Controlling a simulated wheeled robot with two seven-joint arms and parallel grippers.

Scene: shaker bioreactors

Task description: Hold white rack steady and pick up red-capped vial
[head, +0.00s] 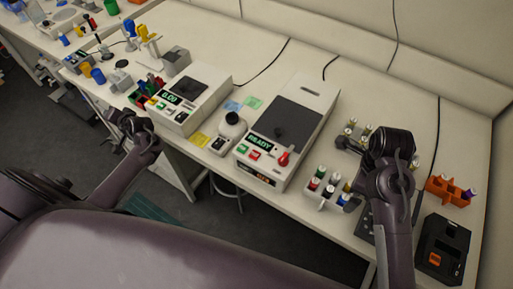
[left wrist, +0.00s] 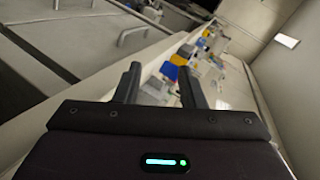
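The white rack (head: 322,203) stands near the bench's front edge at the right of the head view, holding several vials with differently coloured caps. The red-capped vial (head: 315,184) sits upright in its left front part. My right gripper (head: 385,143) is just right of and behind the white rack; its fingers are hidden by my own wrist, so its opening cannot be told. My left gripper (head: 118,118) is far to the left, by the bench's front edge. In the left wrist view its fingers (left wrist: 160,70) are apart with nothing between them.
A grey rack (head: 348,142) with vials stands behind the white one. An orange rack (head: 446,190) and a black box (head: 444,250) are at the right. The READY device (head: 291,125) stands left of the white rack, and a scale (head: 190,97) is farther left.

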